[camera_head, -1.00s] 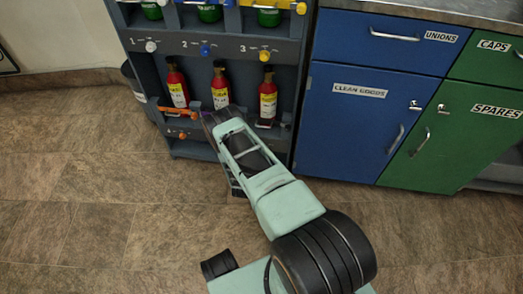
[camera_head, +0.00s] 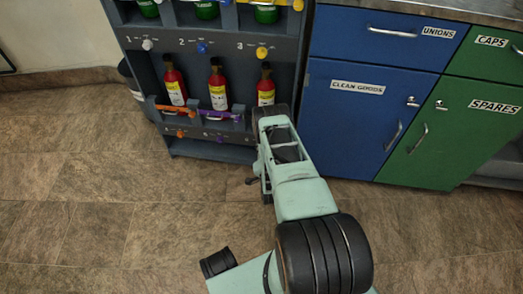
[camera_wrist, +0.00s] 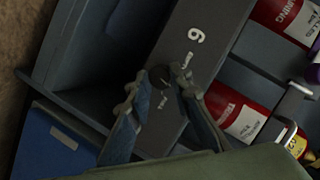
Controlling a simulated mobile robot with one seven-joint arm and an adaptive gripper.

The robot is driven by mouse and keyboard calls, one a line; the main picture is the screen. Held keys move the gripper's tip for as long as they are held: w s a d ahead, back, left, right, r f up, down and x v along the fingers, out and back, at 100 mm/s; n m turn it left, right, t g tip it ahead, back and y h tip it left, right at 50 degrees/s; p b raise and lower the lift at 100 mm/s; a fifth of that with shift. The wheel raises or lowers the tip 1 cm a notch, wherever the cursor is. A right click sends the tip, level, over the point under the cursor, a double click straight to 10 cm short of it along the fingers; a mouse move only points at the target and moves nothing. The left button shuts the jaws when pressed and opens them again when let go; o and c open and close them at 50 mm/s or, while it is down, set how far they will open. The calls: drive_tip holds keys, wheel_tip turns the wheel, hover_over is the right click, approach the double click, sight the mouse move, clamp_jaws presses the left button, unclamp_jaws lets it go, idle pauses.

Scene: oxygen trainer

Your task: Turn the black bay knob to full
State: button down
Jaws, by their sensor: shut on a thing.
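The black bay knob (camera_wrist: 160,77) sits on the grey panel beside a number that reads as 6 or 9, tilted in the wrist view. My gripper (camera_wrist: 162,84) has one finger on each side of the knob and is shut on it. Small markings show on the panel near the knob, too small to read. In the head view my gripper (camera_head: 268,112) is at the lower right bay of the grey rack (camera_head: 215,152), and my arm hides the knob there.
Red bottles (camera_head: 218,90) stand in the lower bays, with an orange handle (camera_head: 175,110) and a purple handle (camera_head: 222,116) in front. White, blue and yellow knobs line the row above. A blue cabinet (camera_head: 355,125) adjoins on the right. The floor in front is clear.

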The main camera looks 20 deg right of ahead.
drive_tip(key=shift+s+d+f+m+t+y+b, duration=0.2)
drive_tip(key=shift+m+t, duration=0.45)
drive_tip(key=shift+m, duration=0.55)
drive_tip(key=shift+w+a+m+t+y+b, duration=0.15)
drive_tip(key=shift+m+t+y, duration=0.35)
drive_tip(key=shift+m, duration=0.7)
drive_tip(key=shift+s+d+f+m+t+y+b, duration=0.1)
drive_tip(key=shift+m+t, duration=0.65)
drive_tip(key=shift+m, duration=0.45)
drive_tip(key=c, duration=1.7)
unclamp_jaws()
drive_tip(key=shift+c, duration=0.2)
wheel_tip(320, 180, up, 10)
